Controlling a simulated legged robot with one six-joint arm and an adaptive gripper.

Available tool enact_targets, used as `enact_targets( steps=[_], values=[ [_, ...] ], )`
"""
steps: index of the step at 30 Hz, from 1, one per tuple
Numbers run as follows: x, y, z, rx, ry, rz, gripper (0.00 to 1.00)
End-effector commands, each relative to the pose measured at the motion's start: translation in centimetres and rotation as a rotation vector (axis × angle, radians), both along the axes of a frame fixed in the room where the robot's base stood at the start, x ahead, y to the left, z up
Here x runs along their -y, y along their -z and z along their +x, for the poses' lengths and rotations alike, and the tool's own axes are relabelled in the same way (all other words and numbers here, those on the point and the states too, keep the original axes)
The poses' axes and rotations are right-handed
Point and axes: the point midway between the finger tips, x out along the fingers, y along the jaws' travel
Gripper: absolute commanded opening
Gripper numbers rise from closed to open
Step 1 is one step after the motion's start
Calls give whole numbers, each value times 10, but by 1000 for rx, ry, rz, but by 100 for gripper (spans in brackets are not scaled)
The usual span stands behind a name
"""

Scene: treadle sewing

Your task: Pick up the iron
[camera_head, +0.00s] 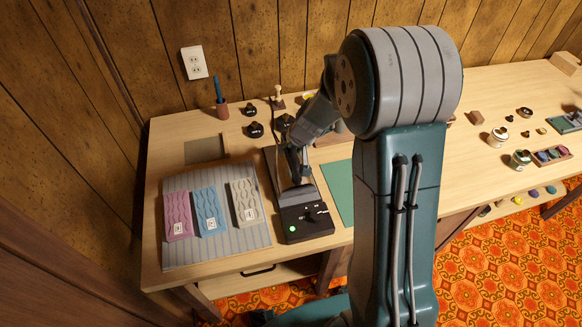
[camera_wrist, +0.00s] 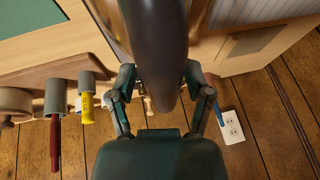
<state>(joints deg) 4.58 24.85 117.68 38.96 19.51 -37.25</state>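My gripper (camera_head: 293,160) is low over the left table, pointing down at a dark stand (camera_head: 305,222) with a grey plate and a lit green lamp. In the wrist view a large dark, rounded shape, which looks like the iron (camera_wrist: 155,45), tapers down between the two fingers of my gripper (camera_wrist: 160,80). The fingers stand on either side of it, and it hides their tips. I cannot tell whether they touch it. In the head view my arm and gripper cover most of the iron, and its handle is not clear.
A striped mat (camera_head: 237,236) with pink, blue and cream cloth pieces lies left of the stand. A green mat (camera_head: 338,190) lies right of it. A panelled wall closes the back.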

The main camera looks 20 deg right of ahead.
Motion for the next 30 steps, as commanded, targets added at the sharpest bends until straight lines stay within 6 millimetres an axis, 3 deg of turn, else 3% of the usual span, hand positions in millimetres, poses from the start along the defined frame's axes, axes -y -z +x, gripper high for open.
enact_targets(
  steps=[1,3,17,24,30],
  values=[
    [0,0,0,0,0,0,24],
    [0,0,0,0,0,0,0],
    [0,-6,1,4,-2,-1,0],
    [1,-43,0,9,-1,-1,0],
    [9,-74,-27,9,1,-1,0]
  ],
)
